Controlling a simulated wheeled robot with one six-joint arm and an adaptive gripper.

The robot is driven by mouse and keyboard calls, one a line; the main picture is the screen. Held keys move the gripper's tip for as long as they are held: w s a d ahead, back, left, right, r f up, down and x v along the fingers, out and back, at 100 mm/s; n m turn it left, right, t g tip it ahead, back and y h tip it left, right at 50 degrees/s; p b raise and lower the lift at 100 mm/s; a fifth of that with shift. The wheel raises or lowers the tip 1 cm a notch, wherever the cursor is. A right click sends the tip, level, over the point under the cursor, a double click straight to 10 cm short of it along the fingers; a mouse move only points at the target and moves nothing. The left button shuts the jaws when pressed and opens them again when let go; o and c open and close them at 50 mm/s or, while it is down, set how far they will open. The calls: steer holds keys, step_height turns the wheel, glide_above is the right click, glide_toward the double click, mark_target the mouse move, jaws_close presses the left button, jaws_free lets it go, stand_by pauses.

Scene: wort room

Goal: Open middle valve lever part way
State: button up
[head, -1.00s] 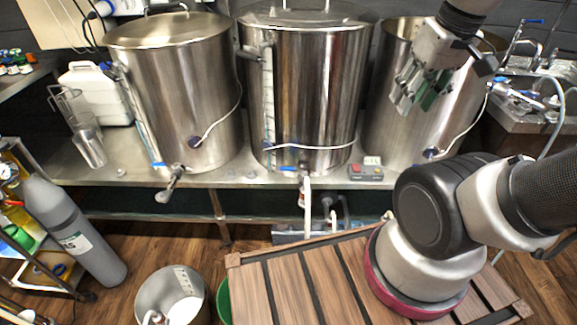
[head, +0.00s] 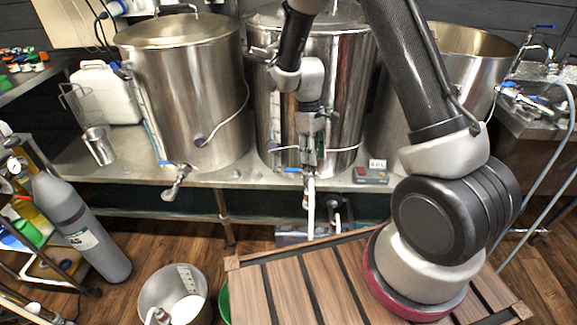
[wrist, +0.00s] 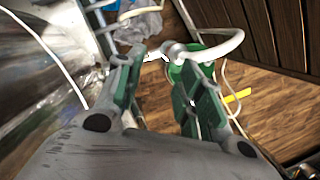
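The middle kettle (head: 345,95) is a tall steel pot on the steel bench. Its valve has a blue lever (head: 291,169) low on the front, pointing left in the head view. A pale hose (head: 310,200) hangs below the valve and loops in the wrist view (wrist: 222,42). My gripper (head: 311,165) points down in front of the kettle, with its tips close to the valve. In the wrist view my gripper (wrist: 162,68) is open, its green-padded fingers apart and empty. I cannot tell whether it touches the valve. The fingers partly cover the valve in the head view.
The left kettle (head: 190,95) and right kettle (head: 465,55) stand on either side. A small controller (head: 371,172) sits on the bench (head: 255,180) right of the valve. A slatted wooden top (head: 290,285) is in front. A thin cable crosses the middle kettle's front.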

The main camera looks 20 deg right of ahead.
steer(key=w+a+f+n, duration=0.3)
steer(key=w+f, duration=0.2)
steer(key=f, duration=0.2)
steer(key=r+n+t, duration=0.2)
steer(key=t, duration=0.1)
glide_above(291, 169)
steer(key=shift+s+f+y, duration=0.1)
steer(key=shift+f+y, duration=0.15)
steer(key=shift+y, duration=0.05)
steer(key=shift+w+f+n, duration=0.1)
steer(key=shift+w+n, duration=0.1)
steer(key=shift+n, duration=0.4)
steer(key=shift+f, duration=0.1)
step_height(291, 169, down, 8)
steer(key=shift+r, duration=0.25)
jaws_close()
